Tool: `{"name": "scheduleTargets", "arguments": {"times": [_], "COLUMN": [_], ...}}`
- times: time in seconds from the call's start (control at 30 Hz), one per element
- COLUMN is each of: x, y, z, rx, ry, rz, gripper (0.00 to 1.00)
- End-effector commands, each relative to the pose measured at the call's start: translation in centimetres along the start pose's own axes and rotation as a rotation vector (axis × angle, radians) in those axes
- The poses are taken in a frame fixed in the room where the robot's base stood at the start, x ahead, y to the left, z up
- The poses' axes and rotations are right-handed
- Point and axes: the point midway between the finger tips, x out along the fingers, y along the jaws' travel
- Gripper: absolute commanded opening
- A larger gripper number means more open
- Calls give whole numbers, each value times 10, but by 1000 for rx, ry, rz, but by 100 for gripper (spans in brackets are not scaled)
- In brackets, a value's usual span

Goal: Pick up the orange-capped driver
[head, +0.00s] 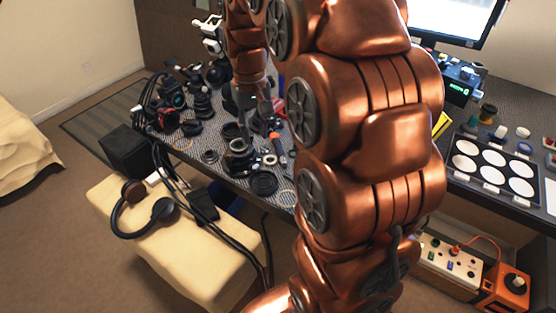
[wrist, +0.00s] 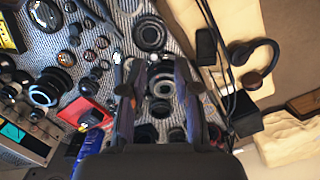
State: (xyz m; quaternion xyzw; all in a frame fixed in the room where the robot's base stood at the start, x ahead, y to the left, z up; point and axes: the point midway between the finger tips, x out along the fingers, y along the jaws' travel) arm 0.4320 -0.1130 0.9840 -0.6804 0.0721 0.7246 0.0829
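A small tool with an orange end and a dark shaft (head: 275,135), which looks like the orange-capped driver, lies on the grey textured table in the head view. It is just right of a group of lens parts and close to my arm. I cannot make it out clearly in the wrist view. My gripper (head: 254,105) is above the lens parts, left of and beyond the orange end. In the wrist view my gripper (wrist: 159,92) has its two dark fingers apart, with a lens barrel (wrist: 162,84) showing below between them. Nothing is seen held.
Lens rings and a black ring (head: 264,184) crowd the table near its front edge. A cream bench (head: 205,250) with headphones (head: 130,222) stands in front. A tray of white discs (head: 492,170) is at the right. A red box (wrist: 85,112) lies beside my gripper.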

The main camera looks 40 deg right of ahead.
Motion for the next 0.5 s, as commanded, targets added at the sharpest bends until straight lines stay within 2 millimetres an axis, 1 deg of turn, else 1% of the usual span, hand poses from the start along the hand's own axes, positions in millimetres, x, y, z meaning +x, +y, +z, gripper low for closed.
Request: {"name": "scheduleTargets", "arguments": {"times": [0.03,0.17,0.3,0.4,0.5], "x": [20,44,72,90,106], "y": [9,33,61,82,100], "z": [-17,-54,-90,-112,-129], "rx": [17,56,96,124,149], "ry": [4,20,33,43,51], "rz": [-1,-3,-3,-3,-1], "gripper": [31,31,31,31,31]}}
